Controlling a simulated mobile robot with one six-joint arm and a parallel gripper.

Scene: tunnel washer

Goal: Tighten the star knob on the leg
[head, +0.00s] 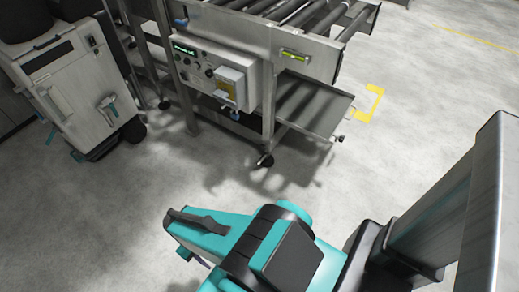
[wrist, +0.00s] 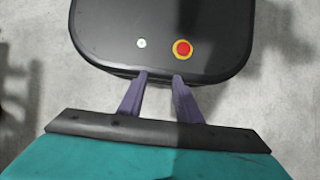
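The steel leg (head: 269,95) of the roller conveyor stands upright in the middle of the head view, ending in a dark foot (head: 265,160) on the floor. I cannot make out a star knob clearly on this leg; the details near its foot are small and dark. My gripper (wrist: 161,75) shows in the wrist view with its two purple fingers apart and nothing between them. In the head view my arm is in the foreground, well short of the leg, and it mostly hides the gripper.
A control box (head: 205,70) with a green display is mounted left of the leg. A spirit level (head: 293,56) sits on the conveyor frame. A low metal tray (head: 315,112) juts out to the right. A grey wheeled machine (head: 75,85) stands left. The floor between is clear.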

